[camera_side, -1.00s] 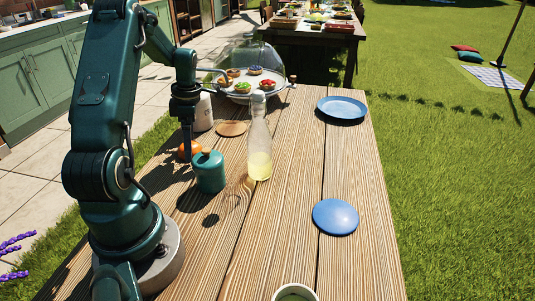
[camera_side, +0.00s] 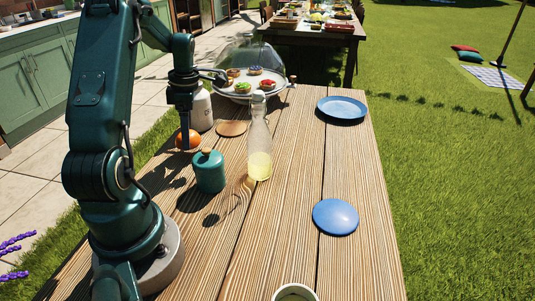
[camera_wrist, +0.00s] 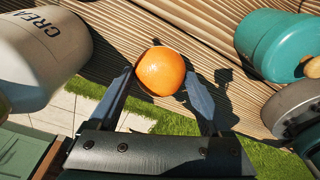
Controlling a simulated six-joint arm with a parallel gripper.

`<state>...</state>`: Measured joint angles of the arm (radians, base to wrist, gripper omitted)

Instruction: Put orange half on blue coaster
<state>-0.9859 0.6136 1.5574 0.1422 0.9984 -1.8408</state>
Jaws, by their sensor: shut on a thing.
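The orange half (camera_side: 188,139) is held in my gripper (camera_side: 185,140) behind the teal jar in the side view. In the wrist view the orange half (camera_wrist: 160,71) sits between the two fingers of my gripper (camera_wrist: 160,84), its rounded orange side showing. The gripper is shut on it and it appears lifted above the table. The blue coaster (camera_side: 336,217) lies flat and bare on the right front part of the table. A larger blue plate (camera_side: 342,109) lies at the far right.
A teal jar (camera_side: 210,171) and a glass bottle (camera_side: 260,142) stand between gripper and coaster. A cream canister (camera_side: 201,110), a wooden coaster (camera_side: 231,129) and a domed cake stand (camera_side: 250,79) are behind. A cup (camera_side: 295,293) is at the front edge.

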